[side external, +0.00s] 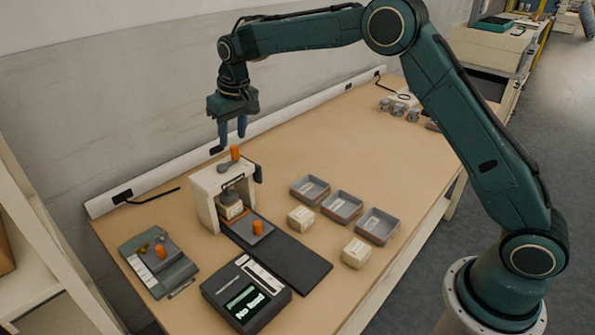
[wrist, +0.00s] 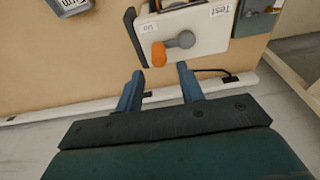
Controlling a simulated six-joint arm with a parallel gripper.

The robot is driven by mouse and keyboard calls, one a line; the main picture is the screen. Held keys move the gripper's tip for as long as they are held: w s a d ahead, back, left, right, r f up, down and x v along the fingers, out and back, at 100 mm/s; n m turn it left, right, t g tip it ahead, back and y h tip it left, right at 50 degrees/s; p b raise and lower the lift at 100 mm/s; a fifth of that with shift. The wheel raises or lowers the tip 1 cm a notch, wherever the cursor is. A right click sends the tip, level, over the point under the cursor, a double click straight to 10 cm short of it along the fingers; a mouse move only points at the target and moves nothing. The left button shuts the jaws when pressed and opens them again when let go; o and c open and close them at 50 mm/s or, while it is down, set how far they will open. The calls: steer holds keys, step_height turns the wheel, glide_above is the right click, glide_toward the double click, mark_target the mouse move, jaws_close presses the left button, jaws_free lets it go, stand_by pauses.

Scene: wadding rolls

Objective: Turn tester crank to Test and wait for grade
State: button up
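The tester (side external: 207,190) is a white frame with a grey crank (wrist: 181,40) on its top. The crank has an orange knob (side external: 235,152); the knob also shows in the wrist view (wrist: 159,55). The crank lies toward the smaller label (wrist: 149,28), which I cannot read surely, and away from the Test label (wrist: 219,10). A pale roll (side external: 232,208) sits inside the frame. The display box (side external: 246,294) has a lit screen that seems to read No load. My gripper (side external: 232,134) is open and empty, above the knob, which lies between its fingers' lines in the wrist view (wrist: 158,74).
Three grey trays (side external: 342,206) stand to the right, with two pale wrapped blocks (side external: 356,252) in front. A dark mat (side external: 298,264) with an orange-knobbed slide (side external: 257,228) extends from the tester. A grey-green device (side external: 158,268) sits left. The wall is close behind.

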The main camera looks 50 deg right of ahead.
mark_target(234, 147)
steer(key=shift+f, duration=0.15)
stand_by(0.3)
steer(key=shift+w+f, duration=0.1)
steer(key=shift+f, duration=2.05)
steer(key=c, duration=0.7)
steer(key=shift+s+a, duration=0.25)
steer(key=shift+s, duration=0.4)
steer(key=shift+s+a, duration=0.25)
steer(key=shift+s, duration=0.4)
